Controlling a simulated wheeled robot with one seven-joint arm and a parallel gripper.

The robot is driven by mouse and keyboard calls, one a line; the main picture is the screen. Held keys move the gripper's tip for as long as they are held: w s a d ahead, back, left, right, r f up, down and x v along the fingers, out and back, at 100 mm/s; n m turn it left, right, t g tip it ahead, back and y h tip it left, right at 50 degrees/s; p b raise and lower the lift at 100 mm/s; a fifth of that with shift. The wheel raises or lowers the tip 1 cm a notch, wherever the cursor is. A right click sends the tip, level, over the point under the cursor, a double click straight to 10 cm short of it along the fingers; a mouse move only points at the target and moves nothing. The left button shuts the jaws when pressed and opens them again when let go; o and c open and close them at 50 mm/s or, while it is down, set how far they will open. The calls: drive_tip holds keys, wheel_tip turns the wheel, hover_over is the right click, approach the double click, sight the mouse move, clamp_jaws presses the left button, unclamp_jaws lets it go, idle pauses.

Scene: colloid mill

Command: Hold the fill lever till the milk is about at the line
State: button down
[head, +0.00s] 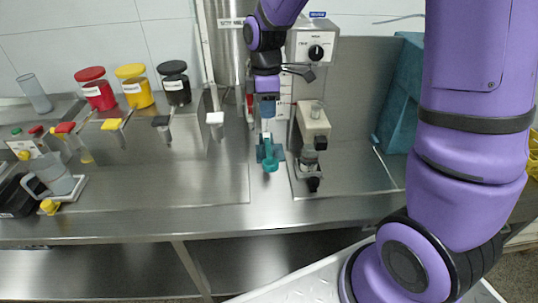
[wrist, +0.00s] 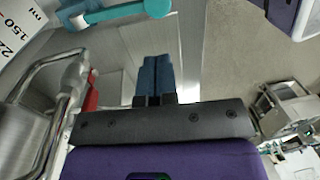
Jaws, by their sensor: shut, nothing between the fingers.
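My gripper (head: 267,116) points down in front of the steel column on the bench, with its blue fingers together and nothing between them. Its blue fingertips also show shut in the wrist view (wrist: 155,68). A teal lever with a rounded end (head: 270,164) lies just below and in front of the fingers. In the wrist view a teal bar with a round end (wrist: 158,8) is at the top, apart from the fingertips. A white scale with printed numbers (wrist: 18,30) is at the upper left there. I cannot make out milk or its level.
Red (head: 97,95), yellow (head: 136,92) and black (head: 174,88) lidded containers stand at the back left. A clear jug (head: 55,178) is at the left. A grey-and-white device (head: 311,140) stands close right of my gripper. The bench front (head: 170,200) is clear.

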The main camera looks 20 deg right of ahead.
sight(269, 162)
drive_tip(key=f, duration=0.4)
drive_tip(key=s+f, duration=0.1)
drive_tip(key=f, duration=0.9)
drive_tip(key=shift+s+a, duration=0.15)
drive_tip(key=shift+s, duration=0.2)
